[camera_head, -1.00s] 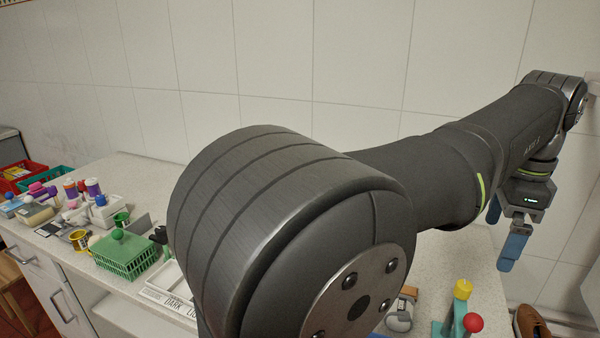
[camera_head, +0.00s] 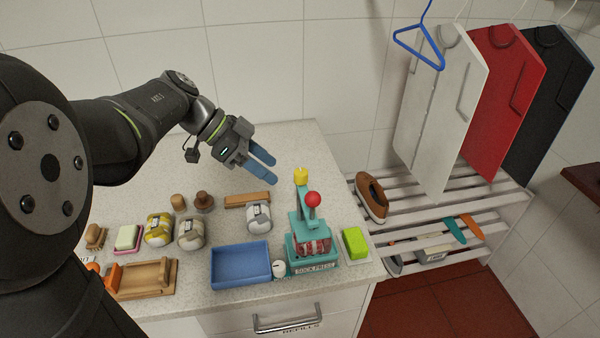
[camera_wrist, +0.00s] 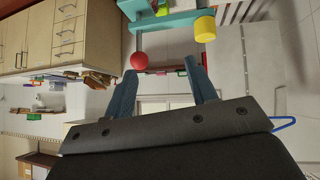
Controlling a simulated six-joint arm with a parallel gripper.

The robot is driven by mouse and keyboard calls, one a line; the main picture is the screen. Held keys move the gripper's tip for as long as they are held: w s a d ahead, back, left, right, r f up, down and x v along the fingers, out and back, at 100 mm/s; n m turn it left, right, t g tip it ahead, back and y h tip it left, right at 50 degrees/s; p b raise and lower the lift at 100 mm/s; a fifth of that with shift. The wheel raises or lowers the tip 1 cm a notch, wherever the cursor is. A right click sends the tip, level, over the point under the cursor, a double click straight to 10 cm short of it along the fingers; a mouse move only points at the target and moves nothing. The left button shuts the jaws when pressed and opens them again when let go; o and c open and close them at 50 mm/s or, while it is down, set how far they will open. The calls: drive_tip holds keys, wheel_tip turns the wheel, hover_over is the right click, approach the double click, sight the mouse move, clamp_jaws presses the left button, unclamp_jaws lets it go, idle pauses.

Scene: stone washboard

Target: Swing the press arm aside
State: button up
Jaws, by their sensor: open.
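The teal sock press (camera_head: 311,262) stands near the right front edge of the stone counter, with a red-and-white striped part in its frame. A red ball (camera_head: 313,199) and a yellow knob (camera_head: 300,176) top its upper part, the press arm. My gripper (camera_head: 268,160) is open and empty, behind and to the upper left of the yellow knob, apart from it. In the wrist view the fingers (camera_wrist: 163,90) are spread with nothing between them. The red ball (camera_wrist: 139,61) and yellow knob (camera_wrist: 204,29) show beyond the fingertips, with the teal arm (camera_wrist: 175,20) above.
A blue tray (camera_head: 241,281) lies left of the press and a green block (camera_head: 355,242) right of it. Several jars, brushes and a wooden board (camera_head: 147,280) fill the counter's left. A slatted rack (camera_head: 420,215) holds a brown shoe (camera_head: 371,198), with garments (camera_head: 440,110) hanging above.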

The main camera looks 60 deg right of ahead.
drive_tip(key=w+a+f+n+h, duration=0.2)
drive_tip(key=w+a+n+h, duration=0.15)
drive_tip(key=w+h, duration=0.25)
approach(301, 171)
drive_tip(key=shift+m+t+h, duration=0.3)
drive_tip(key=shift+m, duration=0.05)
drive_tip(key=x, duration=1)
drive_tip(key=shift+s+a+f, duration=0.15)
drive_tip(key=shift+s+f, duration=0.05)
drive_tip(key=shift+f, duration=0.2)
clamp_jaws()
